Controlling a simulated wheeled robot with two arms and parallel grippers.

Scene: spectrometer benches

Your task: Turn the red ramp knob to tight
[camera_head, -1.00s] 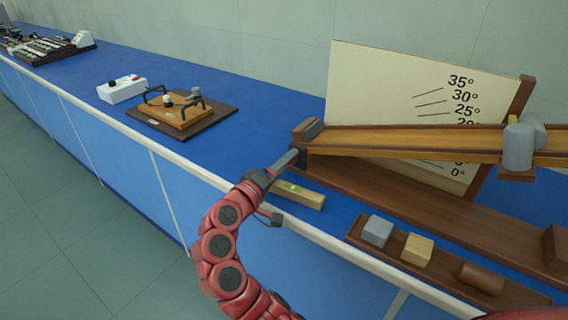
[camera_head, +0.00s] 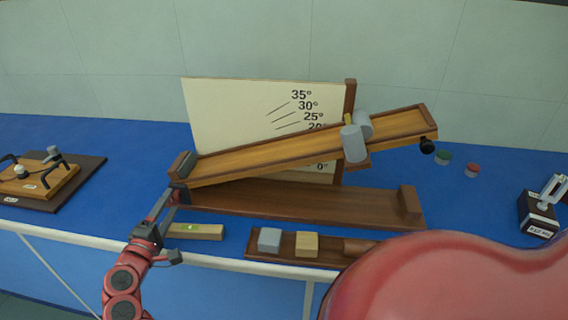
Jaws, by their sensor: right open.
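The wooden ramp (camera_head: 270,153) slopes up to the right in front of an angle board (camera_head: 232,115). A black knob (camera_head: 427,146) is under the ramp's high right end. A small red-topped round piece (camera_head: 473,169) lies on the blue bench beyond that end; I cannot tell if it belongs to the ramp.
Grey cylinders (camera_head: 353,144) are on the ramp's upper part. A spirit level (camera_head: 195,231) and a block tray (camera_head: 287,258) lie in front. A green-topped piece (camera_head: 443,158) is near the red one. My own red arm link hides the lower right.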

